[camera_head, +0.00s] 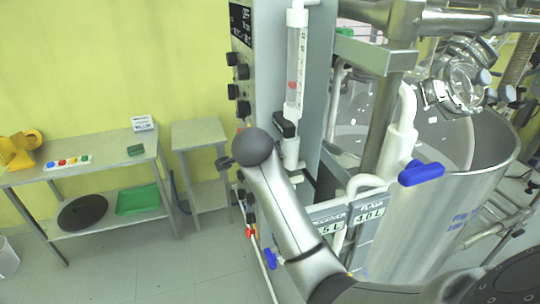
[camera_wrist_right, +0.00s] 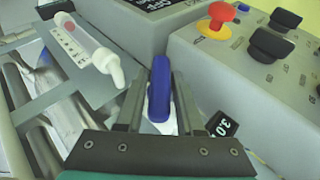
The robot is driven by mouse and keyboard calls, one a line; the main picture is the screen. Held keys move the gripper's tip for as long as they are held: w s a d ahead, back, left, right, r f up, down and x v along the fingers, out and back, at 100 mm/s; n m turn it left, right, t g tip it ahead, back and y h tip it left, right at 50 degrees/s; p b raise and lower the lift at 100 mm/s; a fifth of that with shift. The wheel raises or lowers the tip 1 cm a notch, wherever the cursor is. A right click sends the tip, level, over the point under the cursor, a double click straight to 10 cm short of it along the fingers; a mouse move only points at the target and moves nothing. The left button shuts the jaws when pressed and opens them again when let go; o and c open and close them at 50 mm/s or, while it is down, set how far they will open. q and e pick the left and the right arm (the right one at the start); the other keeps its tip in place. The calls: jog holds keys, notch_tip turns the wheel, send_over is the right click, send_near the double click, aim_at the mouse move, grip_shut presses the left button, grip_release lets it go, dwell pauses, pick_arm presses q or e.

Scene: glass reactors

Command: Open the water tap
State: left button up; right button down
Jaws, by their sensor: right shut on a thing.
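A blue tap handle (camera_wrist_right: 159,88) stands between the two fingers of my right gripper (camera_wrist_right: 160,105) in the right wrist view. The fingers are shut on it, one on each side, and the handle points away from the wrist. A white part shows just below the handle. In the head view my right arm reaches up from the lower right, and its fingertips cannot be made out. That view shows a large blue handle (camera_head: 421,172) on a white pipe and a smaller blue handle (camera_head: 270,258) low beside the arm. Which of them is held is unclear there. My left gripper is not in view.
A control panel with a red button (camera_wrist_right: 221,13) and black knobs lies close on the right of the wrist view. A flowmeter tube (camera_head: 296,65) and a large glass-topped vessel (camera_head: 440,215) stand near my arm. A side table (camera_head: 100,152) stands at the left.

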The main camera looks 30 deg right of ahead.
jog(key=n+g+y, duration=0.1)
jog(key=g, duration=0.3)
jog(key=shift+w+a, duration=0.1)
jog(key=shift+r+n+g+y, duration=0.1)
jog(key=shift+n+g+y, duration=0.4)
jog(key=shift+g, duration=1.3)
jog(key=shift+d+g, duration=0.2)
jog(key=shift+g, duration=0.1)
jog(key=c, duration=0.9)
grip_release()
jog(key=shift+c, duration=0.2)
jog(key=shift+o, duration=1.3)
jog(key=shift+s+d, duration=0.1)
jog(key=shift+s, duration=0.1)
jog(key=shift+w+a, duration=0.1)
jog(key=shift+a, duration=0.1)
